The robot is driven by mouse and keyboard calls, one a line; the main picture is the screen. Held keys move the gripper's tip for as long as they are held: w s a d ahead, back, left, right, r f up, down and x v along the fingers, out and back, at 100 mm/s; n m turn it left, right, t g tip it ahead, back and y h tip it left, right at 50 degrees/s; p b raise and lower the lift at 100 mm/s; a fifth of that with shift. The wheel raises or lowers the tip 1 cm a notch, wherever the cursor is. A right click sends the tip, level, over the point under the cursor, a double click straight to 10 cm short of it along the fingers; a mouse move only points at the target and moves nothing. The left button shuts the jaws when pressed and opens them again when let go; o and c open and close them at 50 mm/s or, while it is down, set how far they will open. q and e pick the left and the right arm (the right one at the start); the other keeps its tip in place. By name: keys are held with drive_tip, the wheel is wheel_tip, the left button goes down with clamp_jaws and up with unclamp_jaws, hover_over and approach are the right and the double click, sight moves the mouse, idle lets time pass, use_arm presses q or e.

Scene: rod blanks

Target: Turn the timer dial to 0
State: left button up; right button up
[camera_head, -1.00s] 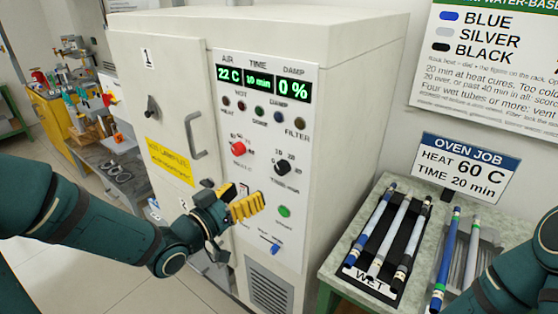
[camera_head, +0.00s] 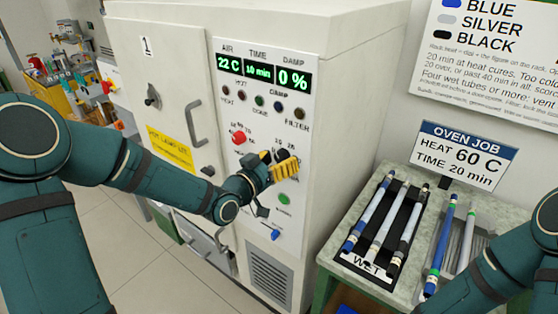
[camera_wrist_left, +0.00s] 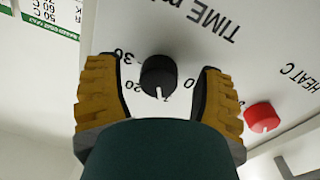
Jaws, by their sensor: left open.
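The timer dial is a black knob (camera_wrist_left: 158,76) with a white pointer line, seen upside down in the left wrist view between the two fingers. Its scale shows 30, 20 and 0; the pointer lies on the side toward my wrist, between the 20 and the 0. In the head view my left gripper (camera_head: 284,165) largely hides the dial. My left gripper (camera_wrist_left: 160,92) is open, with one yellow finger on each side of the dial and gaps to it. The time display (camera_head: 258,72) reads 10 min. My right gripper is out of view.
The red heat knob (camera_head: 238,138) is left of the dial, and in the wrist view (camera_wrist_left: 262,118) beside one finger. A bench (camera_head: 405,278) with tube racks stands right.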

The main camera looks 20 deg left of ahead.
use_arm(q)
drive_tip(key=shift+c, duration=0.2)
clamp_jaws()
idle(0.3)
drive_tip(key=n, duration=0.5)
drive_tip(key=shift+d+r+n, duration=0.1)
drive_tip(key=shift+n, duration=0.2)
drive_tip(key=n+p, duration=0.1)
drive_tip(key=n, duration=0.5)
drive_tip(key=shift+r+n+t, duration=0.1)
drive_tip(key=shift+n+t, duration=0.2)
